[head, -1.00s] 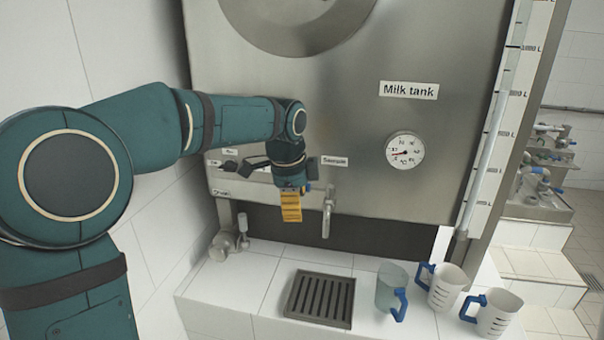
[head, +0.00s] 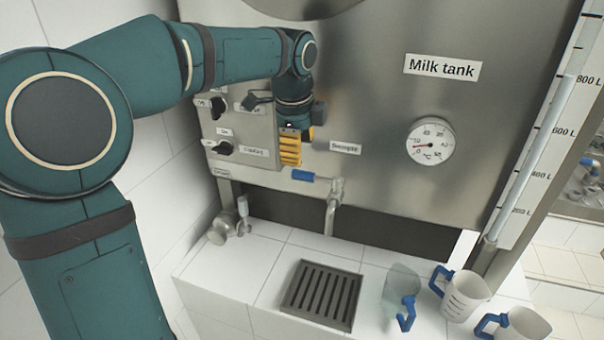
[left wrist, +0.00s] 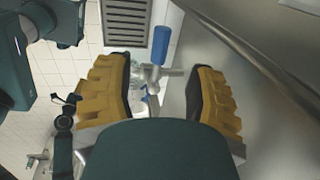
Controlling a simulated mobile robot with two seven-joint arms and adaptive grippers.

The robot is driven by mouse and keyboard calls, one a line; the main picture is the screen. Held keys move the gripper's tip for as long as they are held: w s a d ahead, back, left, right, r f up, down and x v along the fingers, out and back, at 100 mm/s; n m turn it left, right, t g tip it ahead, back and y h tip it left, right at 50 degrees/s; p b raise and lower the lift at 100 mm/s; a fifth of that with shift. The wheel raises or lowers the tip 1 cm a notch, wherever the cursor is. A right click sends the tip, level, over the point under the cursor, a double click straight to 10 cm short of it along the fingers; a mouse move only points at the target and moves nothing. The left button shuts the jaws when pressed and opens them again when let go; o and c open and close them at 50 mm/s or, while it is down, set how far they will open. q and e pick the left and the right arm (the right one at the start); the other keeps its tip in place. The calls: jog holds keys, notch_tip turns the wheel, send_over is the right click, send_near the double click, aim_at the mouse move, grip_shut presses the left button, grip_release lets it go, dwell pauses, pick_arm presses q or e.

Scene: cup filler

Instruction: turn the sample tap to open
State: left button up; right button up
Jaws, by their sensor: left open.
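The sample tap (head: 332,208) is a metal tap low on the tank's front, with its spout pointing down. Its blue lever handle (head: 303,175) lies about level and points left in the head view. My left gripper (head: 291,150) has yellow fingers, is open and empty, and is above the blue handle, apart from it. In the left wrist view the tap body (left wrist: 153,74) and blue handle (left wrist: 160,44) appear between and beyond the open fingers of the left gripper (left wrist: 160,70). My right gripper does not show.
The milk tank (head: 370,100) bears a dial gauge (head: 430,141) and switches (head: 217,108) near my left arm. A drain grate (head: 322,295) is on the white tiled ledge below. A clear jug (head: 402,290) and white jugs (head: 463,297) with blue handles stand to its right.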

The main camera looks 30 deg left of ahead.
aim_at(301, 172)
pick_arm(q)
jog(key=f, duration=0.2)
jog(key=w+f, duration=0.1)
jog(key=f, duration=0.4)
jog(key=shift+w+a+f, duration=0.15)
jog(key=shift+w+f, duration=0.1)
grip_shut()
